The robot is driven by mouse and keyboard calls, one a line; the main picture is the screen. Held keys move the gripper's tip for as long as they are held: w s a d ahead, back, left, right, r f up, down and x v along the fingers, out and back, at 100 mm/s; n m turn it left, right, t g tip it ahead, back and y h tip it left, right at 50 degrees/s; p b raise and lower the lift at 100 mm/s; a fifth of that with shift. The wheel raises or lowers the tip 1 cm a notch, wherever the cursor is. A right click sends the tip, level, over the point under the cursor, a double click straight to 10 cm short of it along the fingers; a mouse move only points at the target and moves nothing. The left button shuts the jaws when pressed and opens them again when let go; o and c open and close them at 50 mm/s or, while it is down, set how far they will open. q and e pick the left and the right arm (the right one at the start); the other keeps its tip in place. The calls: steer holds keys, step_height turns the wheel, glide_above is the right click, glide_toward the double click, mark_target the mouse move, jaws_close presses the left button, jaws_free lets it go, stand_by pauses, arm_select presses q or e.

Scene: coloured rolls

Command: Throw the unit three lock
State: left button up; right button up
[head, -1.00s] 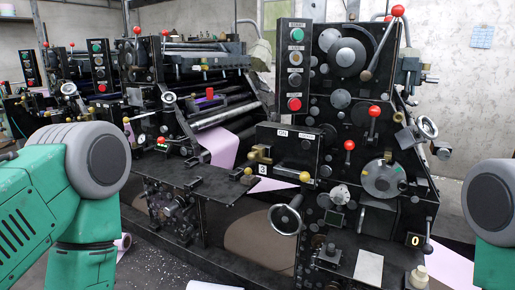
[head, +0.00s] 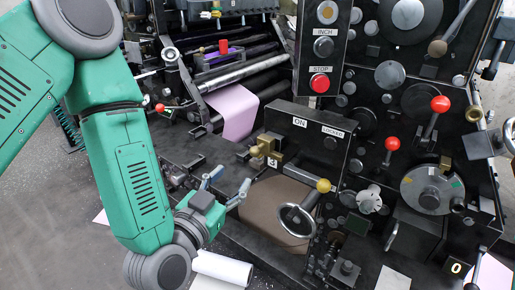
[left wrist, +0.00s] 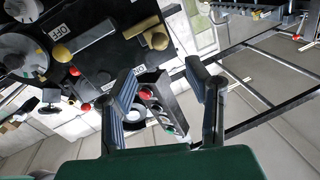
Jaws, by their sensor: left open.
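A brass lock lever (head: 262,147) sits at the left end of a black box, beside a tag reading 3. The box carries an ON label (head: 299,122). My right gripper is not in view.
A handwheel (head: 297,219) and a yellow-knobbed lever (head: 323,185) stand right of my gripper. A red STOP button (head: 319,83) and red-knobbed levers (head: 392,144) are on the upright panel. Pink sheet (head: 235,110) hangs from rollers behind.

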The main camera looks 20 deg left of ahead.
mark_target(252, 155)
arm_select(q)
steer(key=w, duration=0.3)
steer(key=w+d, duration=0.1)
steer(key=w, duration=0.7)
steer(key=shift+w+d, duration=0.15)
steer(key=shift+d, duration=0.25)
